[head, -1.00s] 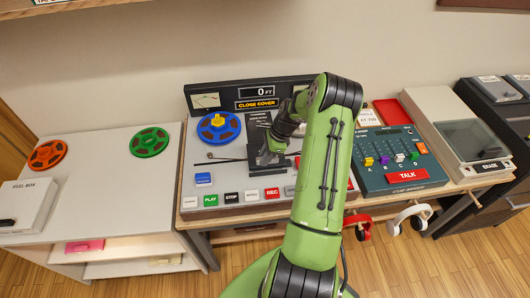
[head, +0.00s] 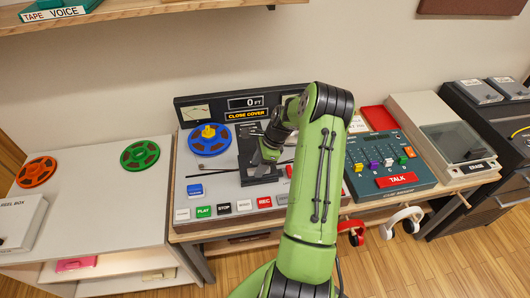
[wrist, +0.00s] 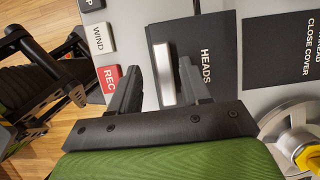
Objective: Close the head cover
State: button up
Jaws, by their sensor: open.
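The head cover (wrist: 223,58) is a dark plate marked HEADS in the wrist view, with a pale silver bar (wrist: 164,75) as its handle. My gripper (wrist: 158,88) is open, with one dark finger on each side of the silver bar in that picture. I cannot tell whether the fingers touch it. In the head view my gripper (head: 268,154) is over the middle of the tape deck (head: 222,186), right of the blue reel (head: 208,141). My arm hides part of the deck and the cover there. The deck's display (head: 246,115) reads CLOSE COVER.
A row of buttons, including a red REC button (head: 264,203), lines the deck's front edge. A mixer (head: 392,180) with a TALK key stands to the right. Orange and green reels (head: 140,154) lie on the left cabinet. A shelf (head: 150,20) hangs above.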

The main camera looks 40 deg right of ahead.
jog(key=p+v, duration=0.1)
jog(key=v, duration=1.3)
jog(key=shift+a, duration=0.1)
jog(key=s+a+r+n+h, duration=0.1)
jog(key=a+r+n+h, duration=0.1)
jog(key=a+r+n, duration=0.6)
jog(key=a+r+n+h, duration=0.2)
jog(key=a+r+n, duration=0.25)
jog(key=a, duration=0.65)
jog(key=s+a+r+n+t, duration=0.3)
jog(key=s+a+n, duration=0.8)
jog(key=s, duration=0.5)
jog(key=shift+r+n, duration=0.35)
jog(key=shift+n, duration=0.3)
jog(key=shift+a, duration=0.15)
